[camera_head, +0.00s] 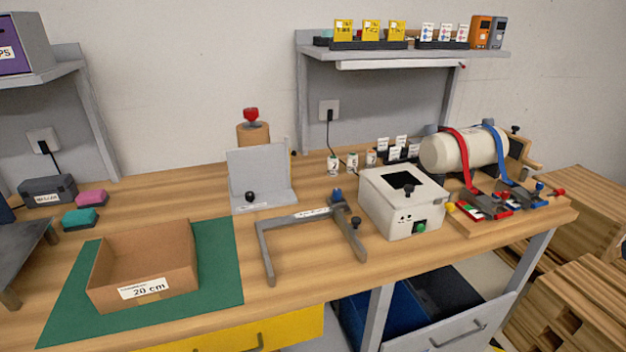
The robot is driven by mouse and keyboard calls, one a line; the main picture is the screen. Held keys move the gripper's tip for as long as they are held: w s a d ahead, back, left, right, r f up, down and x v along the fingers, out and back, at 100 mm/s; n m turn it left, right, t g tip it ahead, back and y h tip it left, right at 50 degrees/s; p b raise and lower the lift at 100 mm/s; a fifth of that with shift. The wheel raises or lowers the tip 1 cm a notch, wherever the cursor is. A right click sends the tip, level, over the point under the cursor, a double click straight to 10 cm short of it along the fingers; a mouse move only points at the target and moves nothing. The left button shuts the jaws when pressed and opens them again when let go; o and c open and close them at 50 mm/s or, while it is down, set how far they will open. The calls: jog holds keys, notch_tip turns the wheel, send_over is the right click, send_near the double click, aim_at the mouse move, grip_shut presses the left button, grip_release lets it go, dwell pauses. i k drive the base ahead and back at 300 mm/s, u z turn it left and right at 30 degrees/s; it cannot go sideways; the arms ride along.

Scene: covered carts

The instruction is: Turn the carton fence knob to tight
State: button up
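An open cardboard carton (146,262) with a "20 cm" label sits on a green mat (215,270) at the left front of the bench. To its right is a grey upright plate (256,168) on a foot, with a black knob (250,196) low on its front. Right of that lies a grey U-shaped frame (265,240) with a label on its crossbar, a blue knob (337,195) behind its right corner and a dark knob (356,222) by its right arm. I cannot read which part is labelled carton fence, nor any knob's setting. My gripper is not in view.
A white box (403,205) with a green button stands right of the frame. Behind it, a cream cylinder (465,150) carries red and blue straps. Pink (91,198) and teal (80,218) blocks lie at left. Bare wood shows between mat and frame.

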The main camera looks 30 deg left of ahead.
aim_at(336, 193)
jog(key=u, duration=0.3)
jog(key=i, duration=0.75)
jog(key=u, duration=0.55)
jog(key=k, duration=0.85)
jog(key=u, duration=0.2)
jog(key=i, duration=0.85)
jog(key=z, duration=0.1)
